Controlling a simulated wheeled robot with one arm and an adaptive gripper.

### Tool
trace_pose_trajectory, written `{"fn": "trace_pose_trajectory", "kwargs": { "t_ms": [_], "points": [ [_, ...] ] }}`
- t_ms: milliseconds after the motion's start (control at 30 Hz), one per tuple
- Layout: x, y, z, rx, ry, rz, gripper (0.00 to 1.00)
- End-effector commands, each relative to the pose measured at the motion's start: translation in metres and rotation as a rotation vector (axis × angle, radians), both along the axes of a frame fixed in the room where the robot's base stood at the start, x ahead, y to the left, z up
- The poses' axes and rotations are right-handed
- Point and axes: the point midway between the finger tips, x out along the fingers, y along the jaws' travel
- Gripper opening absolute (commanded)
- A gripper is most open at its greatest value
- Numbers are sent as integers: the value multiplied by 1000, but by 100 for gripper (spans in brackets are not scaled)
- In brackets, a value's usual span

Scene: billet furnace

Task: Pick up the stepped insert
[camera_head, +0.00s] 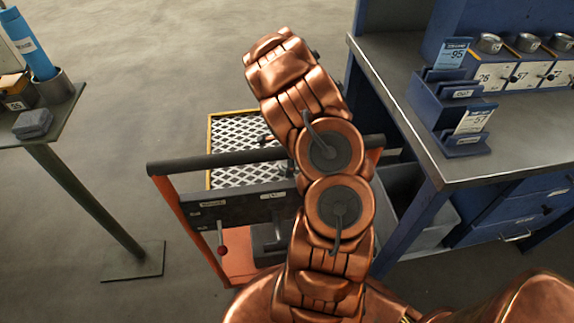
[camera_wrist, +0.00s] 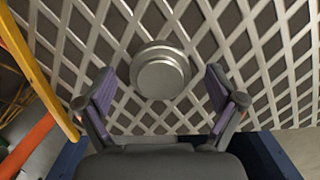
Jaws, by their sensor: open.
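The stepped insert (camera_wrist: 160,71) is a round silver metal piece with a smaller raised step on a wider base. In the wrist view it lies on a light diamond-lattice surface (camera_wrist: 75,40), at the upper middle. My gripper (camera_wrist: 160,92) is open, with its two purple-padded fingers on either side below the insert. A gap shows between each finger and the insert, and neither seems to touch it. In the head view the lattice surface (camera_head: 238,138) shows with a yellow edge, partly behind my copper arm. The insert and my gripper are hidden there.
An orange-framed cart with a dark handle bar (camera_head: 220,161) carries the lattice surface. A blue workbench (camera_head: 420,125) with a blue holder (camera_head: 453,110) stands at right. A small table (camera_head: 60,115) with a blue bottle (camera_head: 28,45) stands at left.

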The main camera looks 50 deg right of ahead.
Motion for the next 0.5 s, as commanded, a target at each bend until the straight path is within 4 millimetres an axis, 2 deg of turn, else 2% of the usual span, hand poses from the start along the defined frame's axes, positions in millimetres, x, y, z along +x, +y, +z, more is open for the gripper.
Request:
{"fn": "trace_pose_trajectory", "kwargs": {
  "t_ms": [200, 500],
  "points": [
    [0, 0, 0, 0, 0, 1, 92],
    [0, 1, 0, 0, 0, 2, 61]
  ]
}}
